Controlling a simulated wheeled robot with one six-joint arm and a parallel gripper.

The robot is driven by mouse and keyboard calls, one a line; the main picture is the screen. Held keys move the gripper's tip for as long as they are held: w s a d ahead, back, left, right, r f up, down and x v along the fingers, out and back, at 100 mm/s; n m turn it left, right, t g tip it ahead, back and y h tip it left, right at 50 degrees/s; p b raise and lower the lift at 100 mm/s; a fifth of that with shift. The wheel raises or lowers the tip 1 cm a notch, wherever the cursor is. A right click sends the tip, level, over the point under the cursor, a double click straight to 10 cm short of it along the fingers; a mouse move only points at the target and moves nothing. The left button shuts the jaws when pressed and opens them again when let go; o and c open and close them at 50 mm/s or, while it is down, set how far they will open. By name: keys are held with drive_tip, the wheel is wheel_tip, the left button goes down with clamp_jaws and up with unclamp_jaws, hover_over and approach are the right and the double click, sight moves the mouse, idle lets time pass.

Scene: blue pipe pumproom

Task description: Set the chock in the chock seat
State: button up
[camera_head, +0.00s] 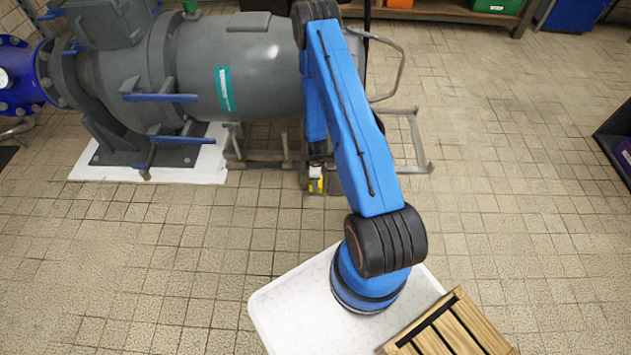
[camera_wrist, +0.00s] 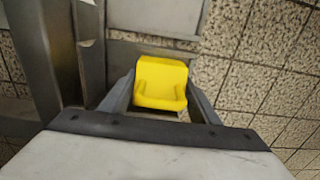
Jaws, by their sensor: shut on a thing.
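The yellow chock (camera_wrist: 161,84) is between the two fingers of my gripper (camera_wrist: 160,100) in the wrist view, and the fingers are shut on it. In the head view the chock (camera_head: 316,185) shows as a small yellow patch below my gripper (camera_head: 316,174), low beside the metal frame under the grey tank. Part of the chock is hidden by the gripper there. I cannot clearly make out the chock seat. Grey metal structure lies just beyond and to the left of the chock in the wrist view; whether the chock touches it I cannot tell.
A large grey tank (camera_head: 235,65) stands on a plinth at the back left, with a blue flanged pipe (camera_head: 22,75) at its end. A metal frame (camera_head: 415,140) extends right of my gripper. Tiled floor (camera_head: 520,170) is clear to the right. A wooden slatted crate (camera_head: 455,330) is near.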

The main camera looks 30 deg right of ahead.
idle(0.3)
drive_tip(key=o, duration=1.6)
drive_tip(key=shift+c, duration=0.2)
wheel_tip(320, 180, up, 17)
drive_tip(key=shift+r, duration=0.15)
